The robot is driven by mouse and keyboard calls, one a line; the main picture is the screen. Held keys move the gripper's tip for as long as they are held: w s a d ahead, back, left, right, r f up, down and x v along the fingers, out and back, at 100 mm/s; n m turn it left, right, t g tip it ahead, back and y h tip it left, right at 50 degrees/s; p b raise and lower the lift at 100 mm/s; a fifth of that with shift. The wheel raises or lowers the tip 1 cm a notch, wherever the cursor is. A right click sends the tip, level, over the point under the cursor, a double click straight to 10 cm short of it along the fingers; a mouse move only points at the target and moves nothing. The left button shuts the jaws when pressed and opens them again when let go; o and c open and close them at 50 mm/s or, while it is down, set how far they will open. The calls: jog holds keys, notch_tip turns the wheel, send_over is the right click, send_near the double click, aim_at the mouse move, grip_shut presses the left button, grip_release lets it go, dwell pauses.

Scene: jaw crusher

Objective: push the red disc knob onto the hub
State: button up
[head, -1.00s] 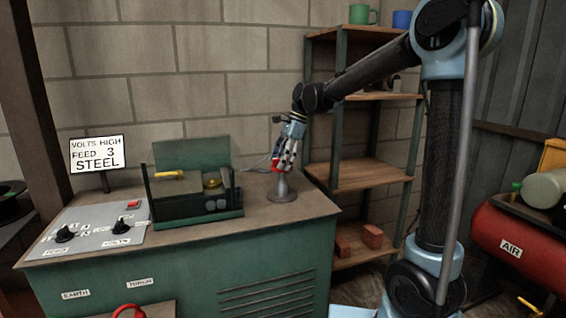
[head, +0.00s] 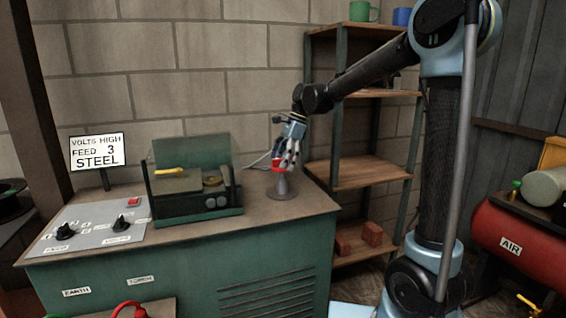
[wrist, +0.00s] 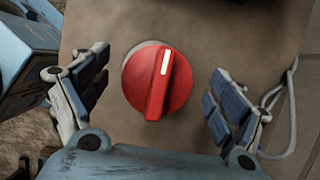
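The red disc knob (wrist: 157,82), with a raised grip bar and a white pointer line, lies between my fingers in the wrist view. Clear gaps separate it from both fingers. In the head view the red knob (head: 287,164) shows at the top of a grey flared pedestal (head: 283,190) on the bench. A pale rim shows beside the knob's left edge in the wrist view. The hub itself is hidden, and I cannot tell how far the knob is seated. My gripper (head: 289,155) is open above the knob, pointing down; its spread fingers also show in the wrist view (wrist: 157,95).
The green bench (head: 260,213) holds a machine with an open lid (head: 193,205) left of the pedestal and a control panel (head: 90,228) with black knobs. A wooden shelf (head: 375,174) stands right of my gripper. A pale cable (wrist: 292,110) lies right of the fingers.

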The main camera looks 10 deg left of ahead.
jog(key=v, duration=1.2)
dwell(0.3)
jog(key=s+d+f+n+t+h, duration=0.15)
jog(key=s+d+f+n, duration=0.35)
jog(key=d, duration=0.7)
jog(key=s+d+f+n+t, duration=0.15)
jog(key=s+d+f, duration=0.35)
jog(key=d, duration=0.6)
jog(key=s+d+f+n+t+h, duration=0.1)
jog(key=s+d+f+n, duration=0.4)
jog(key=s+d+f, duration=0.9)
notch_tip(320, 180, down, 2)
jog(key=shift+s+d+f+t+h, duration=0.15)
jog(key=shift+s+t+h, duration=0.25)
jog(key=shift+s+h, duration=0.4)
jog(key=shift+s, duration=0.15)
